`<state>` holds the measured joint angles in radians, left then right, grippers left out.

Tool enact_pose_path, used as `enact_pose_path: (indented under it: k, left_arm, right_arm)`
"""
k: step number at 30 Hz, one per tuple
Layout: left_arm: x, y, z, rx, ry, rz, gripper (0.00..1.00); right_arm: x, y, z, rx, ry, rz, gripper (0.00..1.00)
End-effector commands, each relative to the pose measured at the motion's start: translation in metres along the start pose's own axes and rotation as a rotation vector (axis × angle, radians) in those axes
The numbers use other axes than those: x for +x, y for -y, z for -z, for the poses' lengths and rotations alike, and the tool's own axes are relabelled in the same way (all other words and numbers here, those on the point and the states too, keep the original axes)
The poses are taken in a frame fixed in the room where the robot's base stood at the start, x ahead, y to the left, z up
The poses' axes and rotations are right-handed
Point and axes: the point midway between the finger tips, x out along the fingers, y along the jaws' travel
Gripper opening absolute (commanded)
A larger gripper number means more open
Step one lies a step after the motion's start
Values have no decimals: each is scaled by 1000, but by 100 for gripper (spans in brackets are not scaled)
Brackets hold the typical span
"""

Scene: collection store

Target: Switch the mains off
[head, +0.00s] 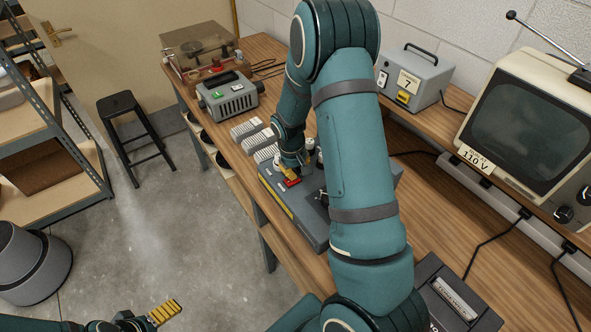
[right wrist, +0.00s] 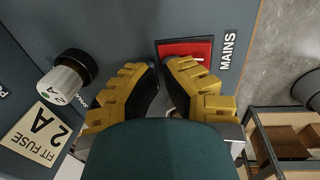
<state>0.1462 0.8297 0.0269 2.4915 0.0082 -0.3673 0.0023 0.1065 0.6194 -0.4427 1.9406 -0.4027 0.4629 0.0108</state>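The grey-blue instrument case (head: 315,232) with a yellow front strip sits on the wooden bench. Its red mains switch (head: 292,183) shows beside my right gripper (head: 286,171). In the right wrist view the red switch (right wrist: 190,48) lies just ahead of the gripper (right wrist: 160,64), next to the label MAINS (right wrist: 229,50). The right fingertips are close together, with nothing visible between them. One tip overlaps the switch's lower part; I cannot tell if it touches. The switch's position is unclear. My left gripper (head: 166,311) is at the lower left, away from the bench; its opening is unclear.
A fuse holder (right wrist: 68,80) and a FIT FUSE 2 A label (right wrist: 38,134) are beside the switch. A grey unit (head: 230,97), a box marked 7 (head: 413,80) and a monitor marked 110 V (head: 528,118) stand on the bench. A stool (head: 120,105) stands on open floor.

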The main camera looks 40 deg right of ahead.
Motion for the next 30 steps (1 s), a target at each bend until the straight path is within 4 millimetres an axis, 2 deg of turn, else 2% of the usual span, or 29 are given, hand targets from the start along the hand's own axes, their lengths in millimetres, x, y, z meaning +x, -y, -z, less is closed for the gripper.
enact_pose_path:
  k: [17,24,30]
  left_arm:
    - [-9,-2,1,-1,1,-3,94]
    - [-35,-12,4,1,2,-6,94]
    - [-30,-10,4,1,2,-6,94]
  right_arm:
    - [-12,-2,1,0,0,-1,0]
    - [-51,-7,6,0,1,-1,0]
    - [-90,-17,7,0,-2,0,0]
